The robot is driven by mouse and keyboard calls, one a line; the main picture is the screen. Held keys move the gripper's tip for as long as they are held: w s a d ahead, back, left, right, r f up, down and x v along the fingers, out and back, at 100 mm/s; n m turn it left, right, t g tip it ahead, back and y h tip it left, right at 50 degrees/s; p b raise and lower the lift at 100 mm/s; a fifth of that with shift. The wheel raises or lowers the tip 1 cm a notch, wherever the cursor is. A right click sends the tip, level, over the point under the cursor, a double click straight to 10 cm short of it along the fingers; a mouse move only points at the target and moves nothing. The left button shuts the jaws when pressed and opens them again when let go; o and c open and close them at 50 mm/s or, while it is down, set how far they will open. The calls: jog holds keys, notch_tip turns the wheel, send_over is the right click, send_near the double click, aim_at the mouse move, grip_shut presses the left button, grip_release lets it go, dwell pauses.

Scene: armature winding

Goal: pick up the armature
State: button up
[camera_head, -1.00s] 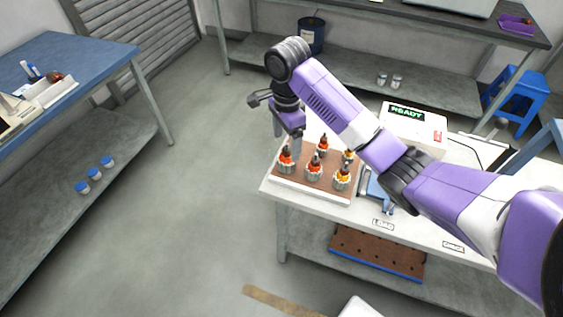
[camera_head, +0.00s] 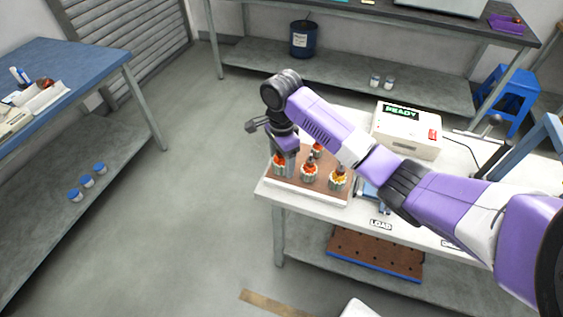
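Several armatures with dark shafts and orange or yellow windings stand upright on a brown board with a white edge (camera_head: 302,193) at the left end of the white table. The left armature (camera_head: 278,167) is orange. The front middle armature (camera_head: 309,173) is also orange, and the right armature (camera_head: 338,181) is yellow. Another orange armature (camera_head: 318,150) stands behind, partly hidden by my arm. My gripper (camera_head: 290,170) points down at the board beside the left armature. Its fingers are small and partly blurred, so I cannot tell whether they are open or touch it.
A white box with a READY display (camera_head: 404,128) stands behind my arm on the white table. A LOAD label (camera_head: 381,225) marks the front edge. A perforated brown board (camera_head: 376,255) lies on the lower shelf. A blue table (camera_head: 80,60) stands at the left, with clear floor between.

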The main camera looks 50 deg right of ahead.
grip_shut()
jog(key=shift+r, duration=0.15)
notch_tip(320, 180, up, 20)
jog(key=p, duration=0.6)
